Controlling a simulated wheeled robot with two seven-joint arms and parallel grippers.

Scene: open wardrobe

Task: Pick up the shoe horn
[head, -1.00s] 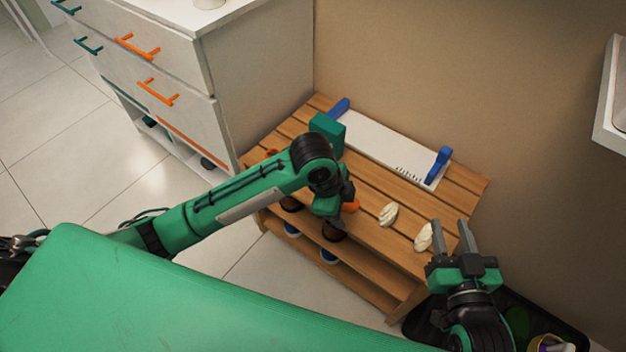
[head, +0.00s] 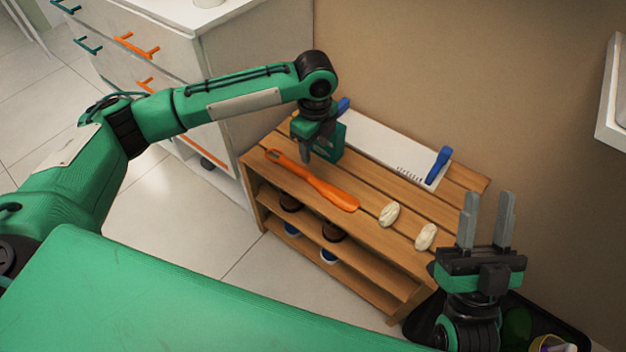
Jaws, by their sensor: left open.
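The orange shoe horn (head: 318,184) lies on the slatted top of the wooden rack (head: 457,204), along its front left part. Its handle end with a loop points to the back left, its broad end to the right. My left gripper (head: 307,158) points down above the rack, just behind the middle of the shoe horn. It is open, and I see nothing held in it. My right gripper (head: 486,208) is open and empty, fingers pointing up the picture, in front of the rack's right end.
A white board with blue clamps (head: 385,143) lies at the back. Two pale rounded objects (head: 389,214) sit right of the shoe horn. Shoes (head: 331,233) stand on the lower shelf. A white drawer cabinet (head: 262,70) is at left.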

